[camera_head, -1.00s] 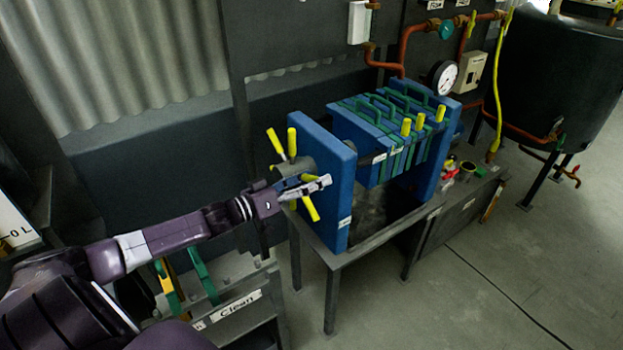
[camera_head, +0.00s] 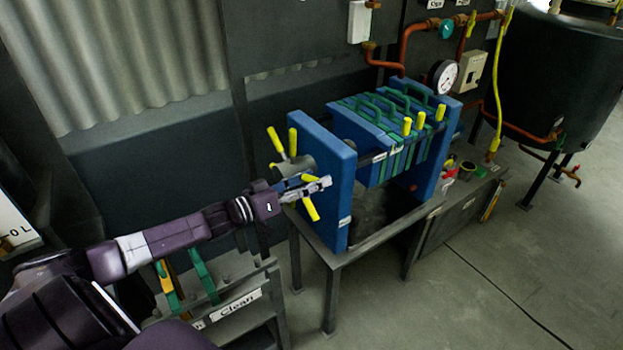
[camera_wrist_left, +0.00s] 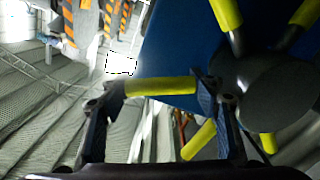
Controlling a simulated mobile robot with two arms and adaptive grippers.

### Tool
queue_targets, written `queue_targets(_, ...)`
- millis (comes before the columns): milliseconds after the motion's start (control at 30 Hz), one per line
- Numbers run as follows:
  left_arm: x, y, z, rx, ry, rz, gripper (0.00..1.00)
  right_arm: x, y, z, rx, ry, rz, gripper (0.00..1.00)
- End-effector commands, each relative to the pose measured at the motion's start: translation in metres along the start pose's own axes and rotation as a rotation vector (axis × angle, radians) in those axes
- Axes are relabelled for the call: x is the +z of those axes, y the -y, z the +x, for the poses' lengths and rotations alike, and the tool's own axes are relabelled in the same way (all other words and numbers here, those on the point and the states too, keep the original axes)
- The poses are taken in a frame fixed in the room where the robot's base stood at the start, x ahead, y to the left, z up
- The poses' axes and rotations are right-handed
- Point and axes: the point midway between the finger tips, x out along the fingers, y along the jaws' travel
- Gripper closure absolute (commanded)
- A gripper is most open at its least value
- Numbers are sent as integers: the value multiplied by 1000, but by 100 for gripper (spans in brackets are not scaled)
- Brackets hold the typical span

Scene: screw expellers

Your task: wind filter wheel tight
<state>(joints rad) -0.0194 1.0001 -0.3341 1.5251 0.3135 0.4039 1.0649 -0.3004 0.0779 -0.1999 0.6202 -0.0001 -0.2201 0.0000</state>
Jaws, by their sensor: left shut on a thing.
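The filter wheel is a grey hub (camera_head: 297,167) with several yellow-tipped handles (camera_head: 277,144) on the outer face of the blue end plate (camera_head: 325,180) of the filter press. My left gripper (camera_head: 318,188) is at the hub's near side, shut on one of the handles. In the left wrist view the gripper (camera_wrist_left: 160,95) has a yellow handle (camera_wrist_left: 160,86) across between its fingers. The grey hub (camera_wrist_left: 270,85) and other yellow handles (camera_wrist_left: 227,13) show at the right there. The gripper partly hides the hub in the head view. My right gripper is not in view.
Blue and green filter plates (camera_head: 385,130) stand packed toward the far end plate (camera_head: 436,150), with a gap behind the near plate. A rack labelled Clean (camera_head: 235,305) stands below my left arm. A dark tank (camera_head: 560,75) is at the right. The floor at right is clear.

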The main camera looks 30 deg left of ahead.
Motion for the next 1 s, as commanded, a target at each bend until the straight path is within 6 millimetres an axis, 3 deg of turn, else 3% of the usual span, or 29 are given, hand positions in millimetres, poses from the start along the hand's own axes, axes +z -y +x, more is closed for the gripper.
queue_targets(433,39,7,0,-1,-2,326,87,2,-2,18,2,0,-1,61)
queue_targets(1000,82,36,0,0,-2,815,87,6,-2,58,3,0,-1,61)
